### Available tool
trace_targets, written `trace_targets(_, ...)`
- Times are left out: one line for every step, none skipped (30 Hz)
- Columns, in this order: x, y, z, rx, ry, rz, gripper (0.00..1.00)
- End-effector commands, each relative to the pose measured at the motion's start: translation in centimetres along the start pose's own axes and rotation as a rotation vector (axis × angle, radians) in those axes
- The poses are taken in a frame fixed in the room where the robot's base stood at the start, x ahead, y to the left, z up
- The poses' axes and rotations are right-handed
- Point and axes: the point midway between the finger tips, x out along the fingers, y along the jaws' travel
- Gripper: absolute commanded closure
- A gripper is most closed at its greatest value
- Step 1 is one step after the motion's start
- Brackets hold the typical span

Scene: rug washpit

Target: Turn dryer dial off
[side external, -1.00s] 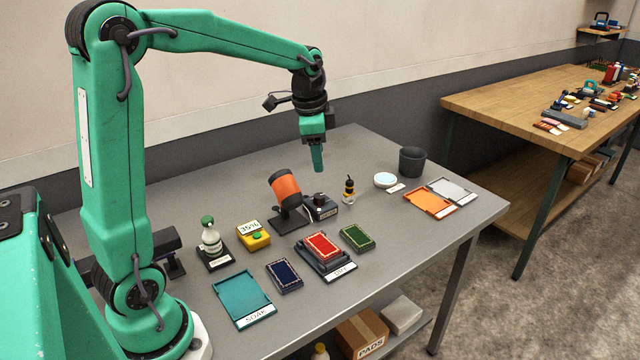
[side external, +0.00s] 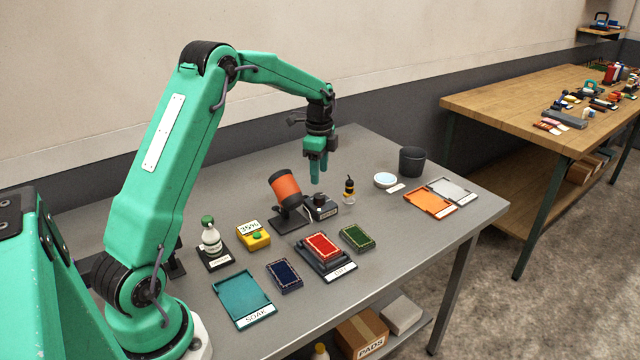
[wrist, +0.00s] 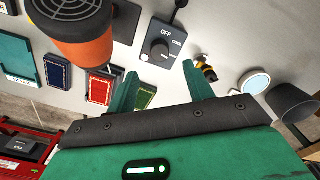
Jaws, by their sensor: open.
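The dryer dial is a round black knob (wrist: 159,51) on a dark grey box (side external: 326,211). In the wrist view an OFF label (wrist: 167,34) and small white marks surround the knob; which mark it points to is too small to tell. The orange dryer (side external: 286,187) with a black grille stands left of the dial box, and its barrel fills the upper left of the wrist view (wrist: 85,50). My gripper (side external: 318,180) points down, open and empty, above the dial box. In the wrist view its fingertips (wrist: 158,76) lie either side of the knob, apart from it.
A small dark-topped bottle (side external: 349,190) stands close right of the dial box. A white round dish (side external: 385,180) and dark cup (side external: 412,162) are further right. Red (side external: 322,246), green (side external: 357,237) and blue (side external: 284,275) rug pieces lie in front.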

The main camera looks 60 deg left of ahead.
Motion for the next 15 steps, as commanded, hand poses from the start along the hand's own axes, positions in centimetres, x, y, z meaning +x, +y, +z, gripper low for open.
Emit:
trace_targets(0.0,0.0,0.0,0.000,0.000,0.000,0.48)
trace_targets(0.1,0.0,0.0,-0.001,0.000,0.000,0.48)
trace_targets(0.2,0.0,0.0,-0.001,0.000,0.001,0.48)
trace_targets(0.3,0.0,0.0,-0.001,0.000,0.001,0.48)
trace_targets(0.4,0.1,0.0,-0.001,0.000,0.001,0.48)
trace_targets(0.6,0.1,0.0,-0.001,0.000,0.002,0.48)
trace_targets(0.8,0.1,0.0,-0.001,0.000,0.002,0.48)
trace_targets(1.1,0.1,0.0,-0.002,0.000,0.002,0.48)
trace_targets(1.4,0.1,0.0,-0.002,0.000,0.001,0.48)
trace_targets(1.7,0.1,0.0,-0.002,0.000,0.002,0.48)
trace_targets(2.0,0.1,0.0,-0.002,0.000,0.002,0.48)
trace_targets(2.5,0.1,0.0,-0.002,-0.001,0.003,0.48)
trace_targets(2.8,0.1,0.0,-0.002,0.000,0.002,0.48)
trace_targets(3.2,0.1,0.0,-0.002,-0.001,0.002,0.48)
trace_targets(3.7,0.1,0.0,-0.002,-0.001,0.003,0.48)
